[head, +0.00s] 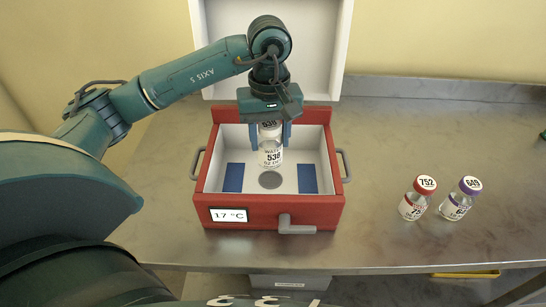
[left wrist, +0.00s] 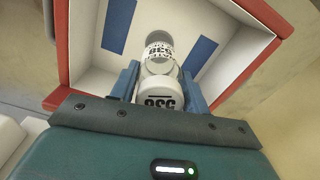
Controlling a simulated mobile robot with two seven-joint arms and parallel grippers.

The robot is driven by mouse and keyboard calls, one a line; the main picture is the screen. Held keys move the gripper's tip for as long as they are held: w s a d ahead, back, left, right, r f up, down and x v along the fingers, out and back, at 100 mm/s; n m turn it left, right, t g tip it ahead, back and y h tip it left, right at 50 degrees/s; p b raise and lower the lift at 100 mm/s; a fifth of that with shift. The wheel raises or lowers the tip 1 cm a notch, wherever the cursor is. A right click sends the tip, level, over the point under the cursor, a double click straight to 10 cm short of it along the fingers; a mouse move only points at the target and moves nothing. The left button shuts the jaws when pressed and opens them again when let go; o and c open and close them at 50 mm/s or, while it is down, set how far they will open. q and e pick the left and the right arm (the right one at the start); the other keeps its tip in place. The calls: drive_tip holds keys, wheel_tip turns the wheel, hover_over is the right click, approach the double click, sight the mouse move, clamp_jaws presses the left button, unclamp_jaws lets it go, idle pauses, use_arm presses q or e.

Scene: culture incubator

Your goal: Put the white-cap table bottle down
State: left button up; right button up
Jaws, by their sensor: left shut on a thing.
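The white-cap bottle (head: 271,156), labelled 538, is upright between the blue fingers of my left gripper (head: 271,135), which is shut on it. It hangs over the open red incubator box (head: 270,212), inside its walls. A grey round spot (head: 270,180) shows on the white floor just below it, between two blue pads. I cannot tell whether the bottle's base touches the floor. In the left wrist view, the white cap (left wrist: 158,92) sits between the fingers (left wrist: 160,90), with the bottle beyond it. My right gripper is not in view.
A red-cap bottle (head: 417,198) and a purple-cap bottle (head: 460,199) stand on the metal table (head: 400,130) to the right. The box's white lid (head: 320,50) stands open behind. Side handles and a front latch (head: 296,225) stick out. Clear table lies between box and bottles.

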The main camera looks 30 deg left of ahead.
sight(270, 157)
use_arm(q)
wheel_tip(270, 157, down, 2)
drive_tip(key=shift+f, duration=0.25)
wheel_tip(270, 157, down, 3)
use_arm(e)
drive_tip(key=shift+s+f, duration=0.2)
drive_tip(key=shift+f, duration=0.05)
use_arm(q)
drive_tip(key=shift+f, duration=0.1)
drive_tip(key=shift+f, duration=0.15)
drive_tip(key=o, duration=1)
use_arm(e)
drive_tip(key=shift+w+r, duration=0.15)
use_arm(q)
drive_tip(key=shift+o, duration=0.2)
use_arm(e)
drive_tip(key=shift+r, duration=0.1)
